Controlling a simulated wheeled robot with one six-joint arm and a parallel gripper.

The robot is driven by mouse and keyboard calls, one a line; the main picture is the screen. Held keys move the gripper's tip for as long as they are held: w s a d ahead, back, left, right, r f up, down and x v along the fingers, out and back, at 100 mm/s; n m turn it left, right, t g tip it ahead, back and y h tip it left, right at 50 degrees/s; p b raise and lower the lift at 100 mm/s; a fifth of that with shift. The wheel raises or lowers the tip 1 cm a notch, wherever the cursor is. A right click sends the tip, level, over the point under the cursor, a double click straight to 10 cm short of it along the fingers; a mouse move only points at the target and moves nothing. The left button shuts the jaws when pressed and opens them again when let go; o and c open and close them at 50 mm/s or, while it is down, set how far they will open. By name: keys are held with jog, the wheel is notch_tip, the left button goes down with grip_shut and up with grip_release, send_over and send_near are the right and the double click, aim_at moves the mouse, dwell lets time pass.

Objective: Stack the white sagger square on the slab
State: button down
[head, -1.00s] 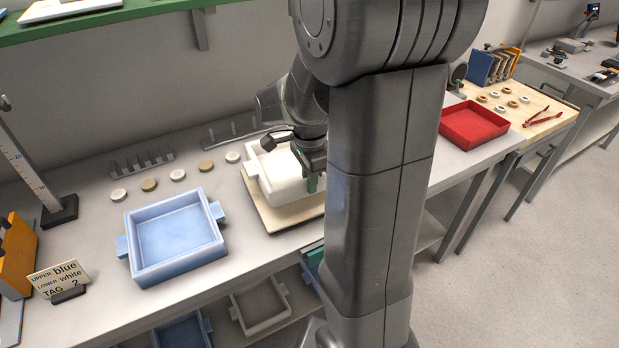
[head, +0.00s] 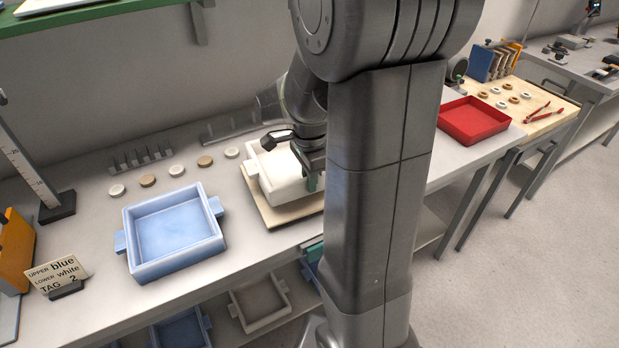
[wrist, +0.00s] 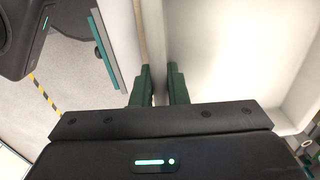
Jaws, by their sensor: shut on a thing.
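The white sagger square (head: 291,192) is an open tray with side lugs, upright over the beige slab (head: 268,217) on the bench. It looks level and roughly lined up with the slab, whose rim shows along the left and front. I cannot tell whether it rests fully on the slab. My gripper (head: 312,180) is shut on the sagger's right wall. In the wrist view, the green fingers (wrist: 161,88) straddle this wall, with the pale inside of the sagger (wrist: 235,60) to the right. My column hides the slab's right end.
A blue sagger (head: 172,232) stands left on the bench, beside a sign (head: 58,274) reading upper blue, lower white. Several small discs (head: 177,170) lie behind it. A red tray (head: 473,122) is at right. More saggers (head: 260,302) sit on the lower shelf.

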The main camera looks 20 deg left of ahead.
jog(key=shift+f+b, duration=0.95)
jog(key=shift+f, duration=0.4)
jog(key=shift+f, duration=0.4)
jog(key=c, duration=1.4)
grip_release()
jog(key=shift+o, duration=0.3)
notch_tip(320, 180, up, 14)
jog(key=shift+f, duration=0.1)
